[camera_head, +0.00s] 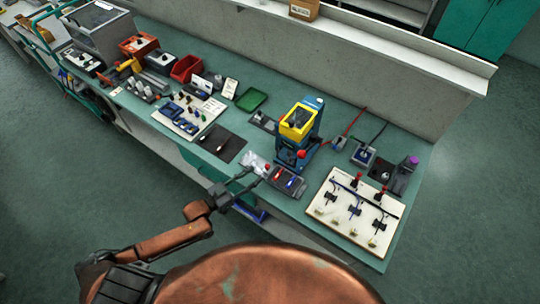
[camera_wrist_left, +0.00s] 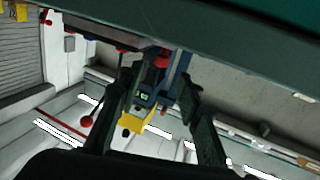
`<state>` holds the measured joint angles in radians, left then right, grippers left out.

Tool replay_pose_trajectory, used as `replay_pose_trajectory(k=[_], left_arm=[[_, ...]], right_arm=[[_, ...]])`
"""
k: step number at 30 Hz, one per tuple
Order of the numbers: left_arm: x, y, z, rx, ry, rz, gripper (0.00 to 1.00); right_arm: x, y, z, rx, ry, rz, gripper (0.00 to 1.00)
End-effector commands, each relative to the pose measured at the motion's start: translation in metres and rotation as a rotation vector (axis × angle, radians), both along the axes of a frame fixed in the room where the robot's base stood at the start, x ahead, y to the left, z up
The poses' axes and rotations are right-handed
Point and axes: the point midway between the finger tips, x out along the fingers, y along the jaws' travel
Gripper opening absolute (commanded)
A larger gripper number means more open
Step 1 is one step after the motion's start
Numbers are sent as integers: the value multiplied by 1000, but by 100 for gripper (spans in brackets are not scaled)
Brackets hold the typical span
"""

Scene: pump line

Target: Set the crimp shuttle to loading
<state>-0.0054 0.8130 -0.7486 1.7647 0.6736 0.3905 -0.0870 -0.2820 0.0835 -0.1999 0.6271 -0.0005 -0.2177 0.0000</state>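The blue crimp press (camera_head: 301,133) with a yellow-framed guard stands on the green bench at centre right. In front of it is a low grey unit with red and blue parts (camera_head: 286,180), which may be the crimp shuttle; its setting is too small to read. My left gripper (camera_head: 258,180) is just left of this unit, near the bench's front edge. In the left wrist view the fingers of my left gripper (camera_wrist_left: 160,82) are spread apart with nothing held. The press (camera_wrist_left: 148,95) shows upside down beyond them. My right gripper is not in view.
A pale board (camera_head: 352,210) with several red-topped clamps lies right of the unit. A dark mat (camera_head: 222,143), a green tray (camera_head: 251,99) and a board of small tools (camera_head: 188,116) lie to the left. A wall (camera_head: 300,55) runs behind the bench.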

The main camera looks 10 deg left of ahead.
Motion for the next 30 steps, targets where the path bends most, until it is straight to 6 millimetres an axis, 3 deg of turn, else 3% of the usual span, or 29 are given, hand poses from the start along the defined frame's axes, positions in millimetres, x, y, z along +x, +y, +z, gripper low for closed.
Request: replay_pose_trajectory(k=[5, 14, 24, 30], left_arm=[[9, -7, 1, -2, -2, 2, 33], [44, -32, 1, -1, -2, 8, 33], [60, -45, 0, 1, 0, 5, 33], [60, -46, 0, 1, 1, 4, 31]], right_arm=[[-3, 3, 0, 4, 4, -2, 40], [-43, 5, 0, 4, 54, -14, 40], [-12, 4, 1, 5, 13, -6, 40], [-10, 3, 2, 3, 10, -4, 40]])
